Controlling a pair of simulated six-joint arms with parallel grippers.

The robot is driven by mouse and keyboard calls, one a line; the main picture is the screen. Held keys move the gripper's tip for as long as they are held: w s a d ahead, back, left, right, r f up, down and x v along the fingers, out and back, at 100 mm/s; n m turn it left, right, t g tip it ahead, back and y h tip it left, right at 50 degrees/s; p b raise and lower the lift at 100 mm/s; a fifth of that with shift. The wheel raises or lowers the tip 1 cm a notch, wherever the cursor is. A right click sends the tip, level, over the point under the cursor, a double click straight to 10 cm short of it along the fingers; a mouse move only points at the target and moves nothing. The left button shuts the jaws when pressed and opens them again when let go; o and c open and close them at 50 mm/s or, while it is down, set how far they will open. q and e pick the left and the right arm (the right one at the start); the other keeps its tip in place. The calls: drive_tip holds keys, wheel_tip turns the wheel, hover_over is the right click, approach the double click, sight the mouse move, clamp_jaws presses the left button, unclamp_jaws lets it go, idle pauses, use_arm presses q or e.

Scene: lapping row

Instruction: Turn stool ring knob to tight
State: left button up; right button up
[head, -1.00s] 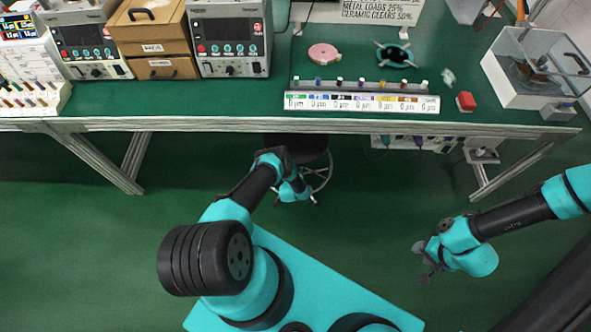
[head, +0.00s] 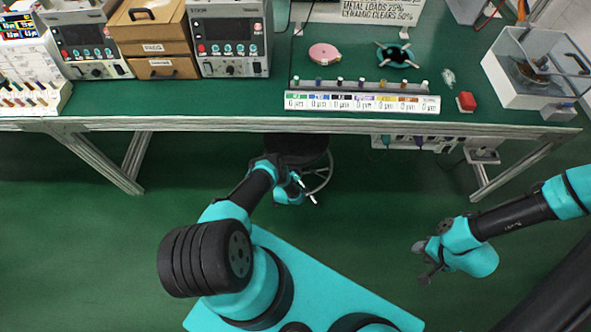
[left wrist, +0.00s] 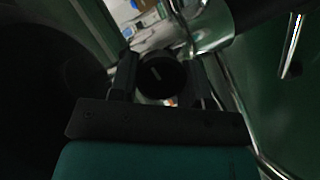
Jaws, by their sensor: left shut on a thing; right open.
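The stool's dark round seat (head: 298,148) and part of its chrome foot ring (head: 322,178) show under the bench edge in the head view. In the left wrist view the black round knob (left wrist: 160,75) has a pale line on its face and sits beside the chrome post (left wrist: 207,25). My left gripper (left wrist: 163,78) has its fingers on either side of the knob and is shut on it. In the head view my left arm covers the knob. My right gripper (head: 424,262) is open and empty over the floor at the right.
The green bench (head: 200,96) runs across the back, with instruments, wooden drawers (head: 155,42) and a rack of colored pegs (head: 360,101) on it. A metal bench leg (head: 100,163) stands left of the stool.

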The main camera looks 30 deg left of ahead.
use_arm(q)
drive_tip(key=shift+n+h, duration=0.3)
drive_tip(key=shift+n, duration=0.1)
drive_tip(key=o, duration=0.9)
drive_tip(key=shift+s, duration=0.15)
drive_tip(key=v, duration=1.7)
drive_tip(key=shift+s+d+f, duration=0.1)
drive_tip(key=shift+f, duration=0.15)
